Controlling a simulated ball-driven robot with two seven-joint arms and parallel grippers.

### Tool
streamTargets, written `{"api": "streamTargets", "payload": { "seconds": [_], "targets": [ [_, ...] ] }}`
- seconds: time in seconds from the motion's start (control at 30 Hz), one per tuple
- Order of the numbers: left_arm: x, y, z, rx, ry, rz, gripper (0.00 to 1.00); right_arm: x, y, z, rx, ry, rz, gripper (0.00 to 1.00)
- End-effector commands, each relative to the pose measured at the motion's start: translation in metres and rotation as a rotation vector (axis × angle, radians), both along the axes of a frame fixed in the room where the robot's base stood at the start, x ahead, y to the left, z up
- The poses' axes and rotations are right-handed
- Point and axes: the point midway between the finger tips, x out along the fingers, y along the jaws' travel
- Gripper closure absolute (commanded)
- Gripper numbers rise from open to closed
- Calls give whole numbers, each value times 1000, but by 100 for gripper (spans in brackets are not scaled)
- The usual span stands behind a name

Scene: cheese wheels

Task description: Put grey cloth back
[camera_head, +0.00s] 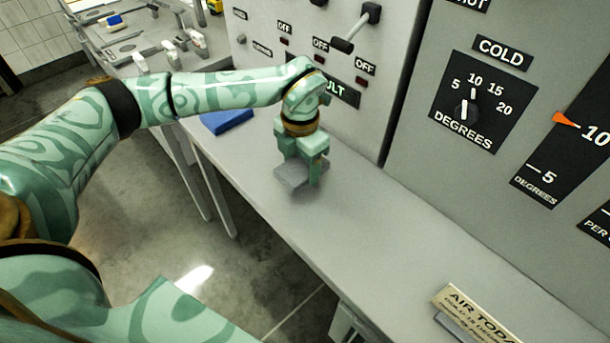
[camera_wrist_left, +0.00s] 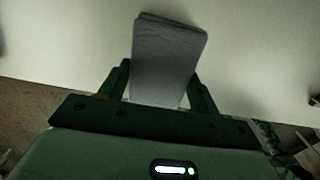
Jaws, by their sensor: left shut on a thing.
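The grey cloth (camera_head: 291,174) is a small folded block at the fingers of my left gripper (camera_head: 302,172). In the head view it is over the grey bench top, and a soft shadow lies beneath it. In the left wrist view the grey cloth (camera_wrist_left: 166,62) stands out between the two dark green fingers of my left gripper (camera_wrist_left: 160,85), which is shut on it. Whether the cloth touches the bench is hard to tell. My right gripper is in neither view.
The grey bench (camera_head: 330,225) runs along a panel with levers and dials (camera_head: 468,107). A blue folded cloth (camera_head: 227,121) lies on the bench behind my left arm. A sign (camera_head: 475,312) stands at the front right. The bench between gripper and sign is clear.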

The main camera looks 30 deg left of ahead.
Motion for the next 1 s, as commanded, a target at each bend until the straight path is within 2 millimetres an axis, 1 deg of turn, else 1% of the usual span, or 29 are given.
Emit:
{"api": "streamTargets", "payload": {
  "seconds": [0.03,0.17,0.2,0.3,0.37,0.6,0.73,0.77,0.8,0.83,1.0],
  "targets": [
    [3,-1,-5,-1,0,0,62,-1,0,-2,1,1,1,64],
    [9,-2,-12,-1,0,0,62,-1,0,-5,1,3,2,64],
    [11,-3,-17,-1,1,0,62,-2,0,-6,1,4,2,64],
    [9,-2,-35,-1,4,0,62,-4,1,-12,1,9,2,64],
    [9,-2,-43,0,3,0,62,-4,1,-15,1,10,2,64],
    [10,-2,-42,0,-1,-1,62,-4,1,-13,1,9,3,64],
    [10,-2,-45,0,0,-1,62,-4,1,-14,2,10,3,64],
    [10,-2,-45,0,-1,-1,32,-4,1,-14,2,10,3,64],
    [10,-2,-45,0,-1,-1,21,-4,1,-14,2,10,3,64],
    [10,-2,-45,0,-1,-1,16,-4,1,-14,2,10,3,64],
    [10,-2,-45,0,-1,-1,16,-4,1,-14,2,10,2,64]
  ]
}}
